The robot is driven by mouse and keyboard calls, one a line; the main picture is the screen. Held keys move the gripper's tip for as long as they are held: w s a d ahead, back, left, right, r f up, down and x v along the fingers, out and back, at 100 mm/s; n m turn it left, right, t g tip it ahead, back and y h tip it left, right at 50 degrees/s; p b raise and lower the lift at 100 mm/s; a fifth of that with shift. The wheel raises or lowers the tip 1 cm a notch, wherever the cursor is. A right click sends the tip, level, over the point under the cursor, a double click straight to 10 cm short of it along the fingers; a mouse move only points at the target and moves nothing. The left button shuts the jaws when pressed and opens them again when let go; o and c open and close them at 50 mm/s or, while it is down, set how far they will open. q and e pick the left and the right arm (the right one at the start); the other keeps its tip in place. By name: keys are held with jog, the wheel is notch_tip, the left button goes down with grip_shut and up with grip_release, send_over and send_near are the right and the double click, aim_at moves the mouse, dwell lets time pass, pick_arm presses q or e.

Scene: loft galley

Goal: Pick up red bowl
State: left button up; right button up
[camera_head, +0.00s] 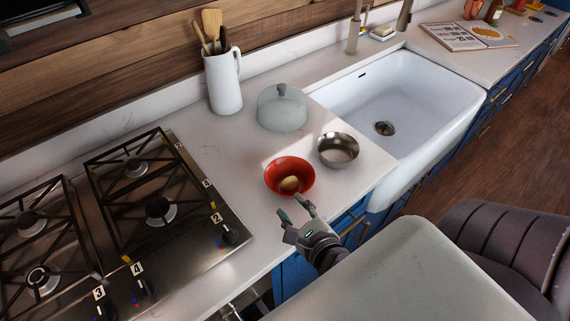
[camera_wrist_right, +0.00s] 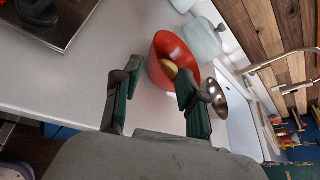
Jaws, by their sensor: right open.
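The red bowl (camera_head: 273,182) stands upright on the white counter between the stove and the sink. A small tan, egg-like item (camera_head: 290,184) lies in it. My right gripper (camera_head: 293,206) is at the near side of the bowl, over the counter's front edge, with its fingers pointing toward the bowl. In the right wrist view its two dark green fingers (camera_wrist_right: 158,72) are spread with nothing held between them, and the red bowl (camera_wrist_right: 159,46) shows just beyond, partly behind the right-hand finger. Whether a finger touches the bowl I cannot tell. My left gripper is not in view.
A steel bowl (camera_head: 338,150) stands close at the red bowl's right, with a pale lidded dish (camera_head: 282,112) behind. A white utensil jug (camera_head: 224,85) is further back. The gas stove (camera_head: 190,243) is left, the sink (camera_head: 405,95) right. Bare counter (camera_head: 235,180) lies left of the bowl.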

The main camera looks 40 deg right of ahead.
aim_at(273, 188)
jog(key=p+x, duration=0.1)
jog(key=x, duration=0.4)
jog(key=shift+w, duration=0.3)
jog(key=shift+w+d+f, duration=0.1)
jog(key=shift+w+f, duration=0.1)
jog(key=shift+w, duration=0.15)
jog(key=shift+p+x, duration=0.6)
jog(key=shift+x, duration=1.8)
jog(key=shift+w+a+f, duration=0.2)
jog(key=shift+a+f, duration=0.1)
jog(key=shift+a, duration=0.05)
jog(key=shift+s, duration=0.1)
jog(key=c, duration=0.4)
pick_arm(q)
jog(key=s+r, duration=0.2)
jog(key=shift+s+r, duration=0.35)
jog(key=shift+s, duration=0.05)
pick_arm(e)
grip_shut()
